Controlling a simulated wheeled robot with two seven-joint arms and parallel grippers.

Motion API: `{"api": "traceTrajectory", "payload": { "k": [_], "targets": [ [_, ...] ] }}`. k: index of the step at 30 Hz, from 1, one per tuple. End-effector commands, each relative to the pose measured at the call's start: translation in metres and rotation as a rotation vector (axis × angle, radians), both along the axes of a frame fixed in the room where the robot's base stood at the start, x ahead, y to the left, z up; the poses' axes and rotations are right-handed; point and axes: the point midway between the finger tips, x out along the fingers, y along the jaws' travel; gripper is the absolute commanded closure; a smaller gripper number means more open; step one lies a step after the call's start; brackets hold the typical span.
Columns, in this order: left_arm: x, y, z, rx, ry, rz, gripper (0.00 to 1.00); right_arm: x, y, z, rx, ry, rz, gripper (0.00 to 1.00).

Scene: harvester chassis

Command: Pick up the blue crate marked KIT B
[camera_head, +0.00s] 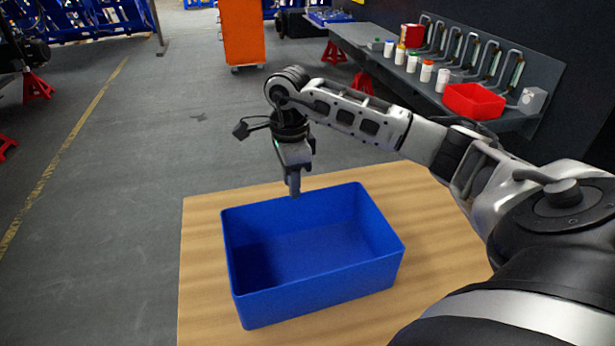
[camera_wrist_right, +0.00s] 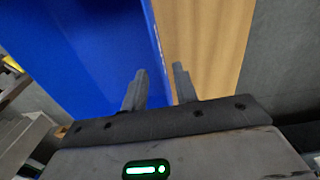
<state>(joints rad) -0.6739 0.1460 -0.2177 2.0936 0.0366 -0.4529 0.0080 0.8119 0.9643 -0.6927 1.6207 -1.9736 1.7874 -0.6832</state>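A blue open crate (camera_head: 322,288) stands on a wooden tabletop. Its inside looks empty, and no KIT B marking shows on the faces in view. My right gripper (camera_head: 294,190) points down at the crate's far rim. In the right wrist view its two fingers (camera_wrist_right: 159,88) are spread apart. One finger is over the blue crate side (camera_wrist_right: 80,45) and the other over the wood, with the crate's edge running between them. I cannot tell whether either finger touches the wall. My left gripper is not in view.
The wooden tabletop (camera_head: 215,290) has bare room left and right of the crate. A grey bench (camera_head: 400,75) at the back right holds several bottles and a red bin (camera_head: 474,101). An orange cabinet (camera_head: 241,32) stands on the floor behind.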

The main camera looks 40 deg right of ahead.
Motion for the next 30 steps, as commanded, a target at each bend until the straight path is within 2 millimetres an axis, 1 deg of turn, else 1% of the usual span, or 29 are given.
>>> {"api": "traceTrajectory", "payload": {
  "k": [3,6,9,12,17,18,21,30],
  "targets": [
    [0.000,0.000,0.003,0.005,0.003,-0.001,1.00,-0.003,0.000,-0.017,0.002,0.008,0.000,0.71],
    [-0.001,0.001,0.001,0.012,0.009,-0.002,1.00,-0.003,-0.001,-0.033,0.002,0.006,0.000,0.71],
    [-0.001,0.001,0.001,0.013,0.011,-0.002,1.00,-0.002,-0.001,-0.044,0.001,0.004,-0.001,0.71],
    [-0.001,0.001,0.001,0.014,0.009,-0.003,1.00,-0.002,-0.001,-0.048,0.000,0.003,0.000,0.71],
    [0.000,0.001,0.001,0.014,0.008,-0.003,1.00,-0.002,-0.001,-0.048,0.000,0.002,0.000,0.71],
    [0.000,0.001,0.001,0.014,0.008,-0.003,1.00,-0.002,-0.001,-0.048,0.000,0.002,0.000,0.74],
    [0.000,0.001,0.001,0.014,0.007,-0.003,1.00,-0.002,-0.001,-0.048,0.000,0.002,0.000,1.00],
    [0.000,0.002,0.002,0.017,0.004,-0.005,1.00,-0.002,-0.001,-0.048,0.000,0.002,0.000,1.00]
  ]
}}
